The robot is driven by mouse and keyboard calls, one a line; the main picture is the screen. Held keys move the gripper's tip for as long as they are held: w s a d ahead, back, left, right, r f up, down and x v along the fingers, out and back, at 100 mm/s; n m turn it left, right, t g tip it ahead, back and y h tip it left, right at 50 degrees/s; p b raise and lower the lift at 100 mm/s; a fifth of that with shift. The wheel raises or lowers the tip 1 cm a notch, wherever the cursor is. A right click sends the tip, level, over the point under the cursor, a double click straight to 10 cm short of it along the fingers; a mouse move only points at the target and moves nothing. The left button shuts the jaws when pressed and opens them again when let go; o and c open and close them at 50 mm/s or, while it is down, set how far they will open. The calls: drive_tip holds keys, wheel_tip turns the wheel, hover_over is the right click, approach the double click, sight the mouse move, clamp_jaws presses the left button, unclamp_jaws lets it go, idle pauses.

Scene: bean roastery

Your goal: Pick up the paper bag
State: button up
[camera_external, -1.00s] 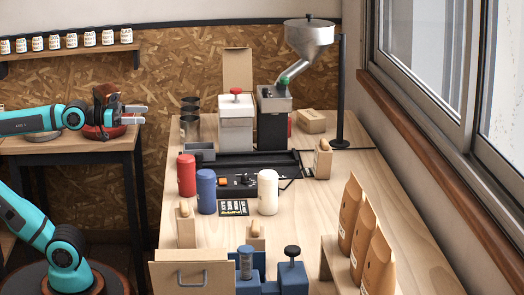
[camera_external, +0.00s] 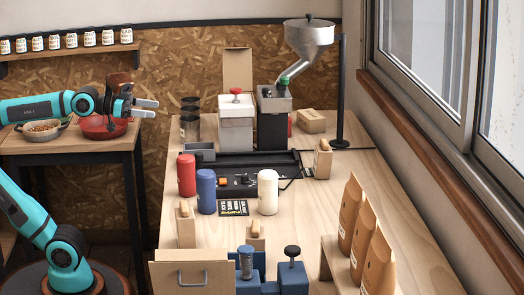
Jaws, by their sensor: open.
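Several tall brown paper bags stand in a row on a low wooden stand at the right of the bench; the rear one (camera_external: 350,213) and the front one (camera_external: 379,266) show clearly. I cannot tell which one the task means.
A red pan (camera_external: 97,126) and a bowl (camera_external: 41,131) sit on the side table. Red (camera_external: 186,175), blue (camera_external: 206,192) and white (camera_external: 268,193) canisters stand mid-bench. A grinder with a metal hopper (camera_external: 309,40) and a black post (camera_external: 341,95) rise behind.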

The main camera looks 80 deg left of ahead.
drive_tip(key=w+d+r+g+h, duration=0.1)
drive_tip(key=w+d+r+g, duration=0.1)
drive_tip(key=w+d+r, duration=0.3)
drive_tip(key=w+d+g+h, duration=0.1)
drive_tip(key=w+d+g, duration=0.15)
drive_tip(key=w, duration=0.45)
drive_tip(key=m+g+y, duration=0.1)
drive_tip(key=g+y, duration=0.2)
drive_tip(key=g, duration=0.9)
hover_over(256, 224)
wheel_tip(256, 224, down, 6)
drive_tip(key=f, duration=1.2)
drive_tip(key=shift+w+d, duration=0.1)
drive_tip(key=shift+w, duration=0.25)
drive_tip(key=f, duration=0.2)
drive_tip(key=s+f, duration=0.1)
drive_tip(key=f, duration=0.1)
drive_tip(key=shift+f, duration=0.1)
drive_tip(key=shift+w+f, duration=0.1)
drive_tip(key=shift+f, duration=0.45)
drive_tip(key=shift+c, duration=0.4)
